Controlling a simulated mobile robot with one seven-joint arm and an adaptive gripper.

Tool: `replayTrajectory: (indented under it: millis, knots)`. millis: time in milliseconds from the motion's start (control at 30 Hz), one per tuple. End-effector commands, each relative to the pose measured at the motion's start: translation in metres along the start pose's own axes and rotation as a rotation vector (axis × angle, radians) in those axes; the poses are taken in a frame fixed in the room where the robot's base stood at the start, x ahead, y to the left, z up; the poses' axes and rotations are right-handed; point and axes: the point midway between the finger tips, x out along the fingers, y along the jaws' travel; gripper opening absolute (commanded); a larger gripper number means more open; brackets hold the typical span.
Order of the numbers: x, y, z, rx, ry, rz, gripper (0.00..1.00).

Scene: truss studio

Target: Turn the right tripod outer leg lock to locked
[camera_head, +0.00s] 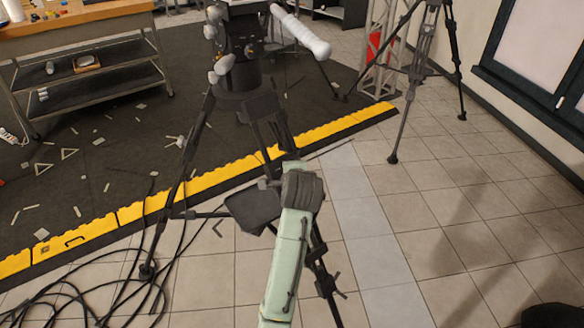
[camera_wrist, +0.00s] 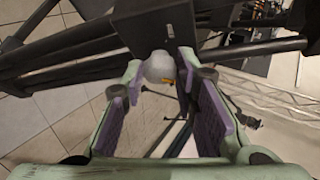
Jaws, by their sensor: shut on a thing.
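A black tripod (camera_head: 262,108) carrying a camera unit (camera_head: 240,45) stands in front of me in the head view. My pale green arm covers part of its legs. In the wrist view, my gripper's (camera_wrist: 158,72) two green fingers with purple pads are on either side of a pale grey round knob (camera_wrist: 160,66) with a small yellow mark. I take this knob to be the leg lock. It sits just below a dark square block (camera_wrist: 155,22) and dark tripod bars (camera_wrist: 70,55). The head view does not clearly show my fingertips. The lock's turned position cannot be read.
A second black tripod (camera_head: 421,72) stands back right, near a white truss (camera_head: 378,50). Loose black cables (camera_head: 95,290) lie on the floor at lower left. A shelf cart (camera_head: 85,65) is at upper left, beyond a yellow-edged mat (camera_head: 150,205).

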Motion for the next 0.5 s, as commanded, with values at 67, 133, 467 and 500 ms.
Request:
replayTrajectory:
  millis: [67,133,467,500]
  knots:
    - [-0.0004,-0.0008,-0.0010,0.016,0.002,0.010,0.00]
    - [-0.0001,-0.0006,-0.0011,0.025,0.002,0.015,0.00]
    - [0.0005,0.0002,-0.0010,0.034,0.001,0.020,0.00]
    - [0.0004,0.0002,-0.0011,0.034,0.001,0.020,0.00]
